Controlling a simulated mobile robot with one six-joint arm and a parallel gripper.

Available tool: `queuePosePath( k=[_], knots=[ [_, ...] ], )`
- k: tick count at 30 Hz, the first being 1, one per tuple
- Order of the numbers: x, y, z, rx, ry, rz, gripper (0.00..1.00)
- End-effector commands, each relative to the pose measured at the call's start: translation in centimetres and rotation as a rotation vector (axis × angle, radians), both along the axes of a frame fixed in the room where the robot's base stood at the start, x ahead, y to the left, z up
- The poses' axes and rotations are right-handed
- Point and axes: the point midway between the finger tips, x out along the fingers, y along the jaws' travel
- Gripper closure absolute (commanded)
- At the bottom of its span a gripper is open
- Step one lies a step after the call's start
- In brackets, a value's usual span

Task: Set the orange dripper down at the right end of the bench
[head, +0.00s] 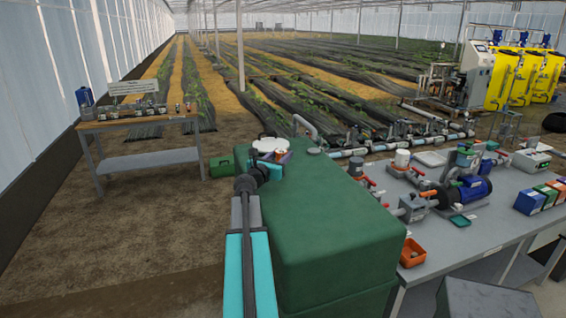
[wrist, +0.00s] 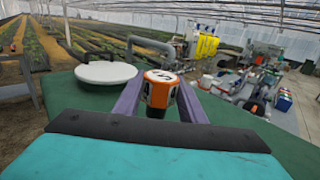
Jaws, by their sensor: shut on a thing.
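The orange dripper (wrist: 158,92), with a dark band and a pale top with dark marks, sits between the two purple fingers of my gripper (wrist: 160,84) in the wrist view. My gripper is shut on it, above the green tank (wrist: 85,88). In the head view my gripper (head: 274,157) is over the tank, beside its white lid, and mostly hides the dripper. A wooden-topped bench (head: 140,122) stands at the left, apart from my gripper. Small parts and a sign stand along its back; its right end is near the tank.
The green tank (head: 335,220) fills the middle, with a white lid (head: 270,145) and a grey pipe bend (head: 305,128). Open soil floor (head: 120,230) lies at the left.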

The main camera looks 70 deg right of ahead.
Motion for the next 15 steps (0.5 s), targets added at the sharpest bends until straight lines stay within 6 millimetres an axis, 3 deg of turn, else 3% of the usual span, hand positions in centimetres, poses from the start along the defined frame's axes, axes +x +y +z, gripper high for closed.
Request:
queuePosePath(
  k=[7, 15],
  knots=[
    [0.2, -1.6, 0.0, 0.000, 0.001, 0.000, 0.88],
    [0.1, -1.3, -2.9, 0.002, 0.002, 0.000, 0.88]
  ],
)
